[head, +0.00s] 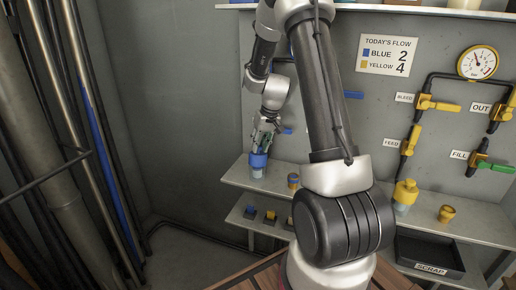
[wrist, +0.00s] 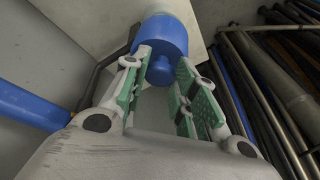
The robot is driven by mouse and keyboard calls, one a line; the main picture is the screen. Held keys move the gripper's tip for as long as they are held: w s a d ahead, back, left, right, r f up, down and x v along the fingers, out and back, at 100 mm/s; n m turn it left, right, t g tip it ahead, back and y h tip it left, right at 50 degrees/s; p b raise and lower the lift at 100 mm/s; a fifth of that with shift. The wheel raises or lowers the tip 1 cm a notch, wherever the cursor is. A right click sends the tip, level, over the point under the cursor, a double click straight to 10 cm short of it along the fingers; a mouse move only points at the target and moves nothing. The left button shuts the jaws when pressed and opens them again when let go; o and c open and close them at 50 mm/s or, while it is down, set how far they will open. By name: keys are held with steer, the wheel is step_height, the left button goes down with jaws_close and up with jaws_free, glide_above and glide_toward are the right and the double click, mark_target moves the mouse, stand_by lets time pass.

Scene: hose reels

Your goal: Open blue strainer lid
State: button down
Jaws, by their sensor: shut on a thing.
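The blue strainer lid (head: 258,161) sits on a pale strainer body (head: 257,173) at the left end of the upper shelf. My gripper (head: 262,145) is above the lid in the head view. In the wrist view my gripper (wrist: 160,62) has its green-padded fingers on either side of the lid, shut on it. The exact contact of the fingertips is hard to see.
A yellow-capped strainer (head: 405,192) and a small yellow fitting (head: 446,213) stand on the shelf (head: 470,235) at right. A small blue-and-yellow fitting (head: 293,181) stands right of the blue lid. A scrap tray (head: 430,258) is below. Pipes (head: 75,140) line the left wall.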

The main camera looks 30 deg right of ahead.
steer(key=shift+w+d+r+g+y, duration=0.15)
steer(key=shift+w+d+g+y, duration=0.55)
steer(key=shift+y, duration=0.2)
steer(key=c, duration=1.1)
jaws_free()
steer(key=shift+r, duration=0.1)
steer(key=v, duration=1.2)
